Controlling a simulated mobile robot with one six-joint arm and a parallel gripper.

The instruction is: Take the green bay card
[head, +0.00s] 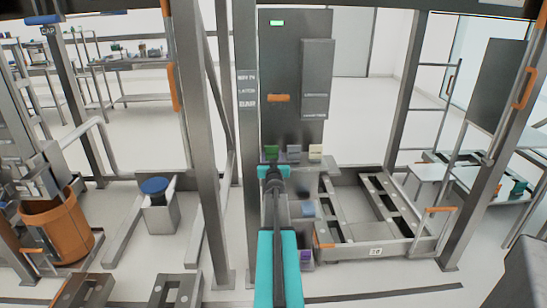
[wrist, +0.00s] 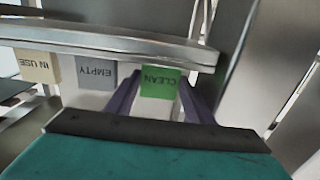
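The green bay card (head: 271,152) hangs at the left end of a row of cards on the grey column in the head view. In the wrist view the green card (wrist: 160,83) reads "CLEAN" upside down below a metal rail. My gripper (head: 273,168) is just in front of it. In the wrist view its two purple fingers (wrist: 160,98) stand apart, one on each side of the green card. Their tips look close to its side edges; I cannot tell whether they touch.
A grey "EMPTY" card (wrist: 96,73) and a cream "IN USE" card (wrist: 38,67) hang beside the green one. The metal rail (wrist: 110,42) runs just above the cards. A steel post (head: 208,150) stands left of my arm, and a low frame (head: 375,215) lies right.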

